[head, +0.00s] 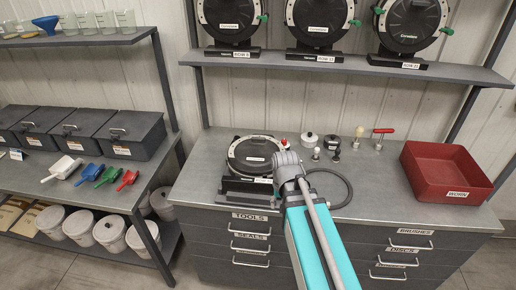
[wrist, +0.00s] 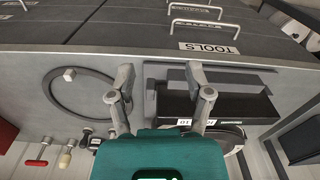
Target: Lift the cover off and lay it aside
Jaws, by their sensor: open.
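The seed meter with its round black cover (head: 254,153) stands on the bench in the head view, on a black stand (head: 245,186). The cover's face carries a white label and is on the meter. In the wrist view the stand (wrist: 235,107) shows right of centre, and part of the round meter (wrist: 228,132) shows below it, mostly hidden by my gripper body. My gripper (wrist: 160,72) is open, its two fingers apart, in front of the stand's near side. In the head view my arm hides the fingers.
A black ring (head: 348,190) lies on the bench right of my arm. Behind it stand a white lidded pot (head: 309,140), a black knob (head: 332,144), a brush (head: 359,134) and a red-handled tool (head: 383,134). A red bin (head: 450,174) marked WORN is at right. Several meters fill the shelf above.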

